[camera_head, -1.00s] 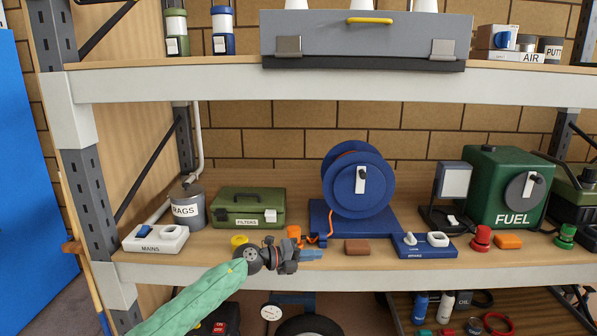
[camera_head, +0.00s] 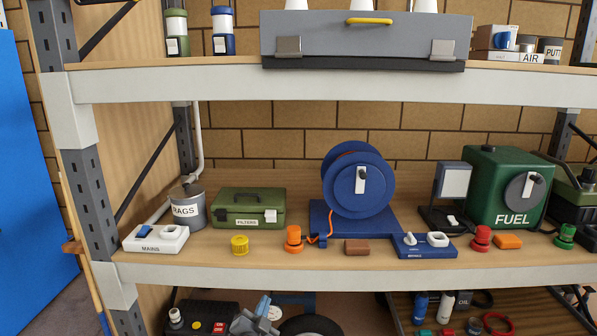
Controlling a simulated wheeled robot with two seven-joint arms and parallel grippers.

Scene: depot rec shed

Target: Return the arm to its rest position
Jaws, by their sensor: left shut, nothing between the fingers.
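The rest of my left arm is out of the picture. My right gripper is not in view.
On the middle shelf stand a yellow cap (camera_head: 240,245), an orange knob (camera_head: 293,239), a brown block (camera_head: 357,247), a blue reel (camera_head: 350,180), a green filters box (camera_head: 248,208) and a white mains switch box (camera_head: 156,238). A tyre (camera_head: 310,327) lies below.

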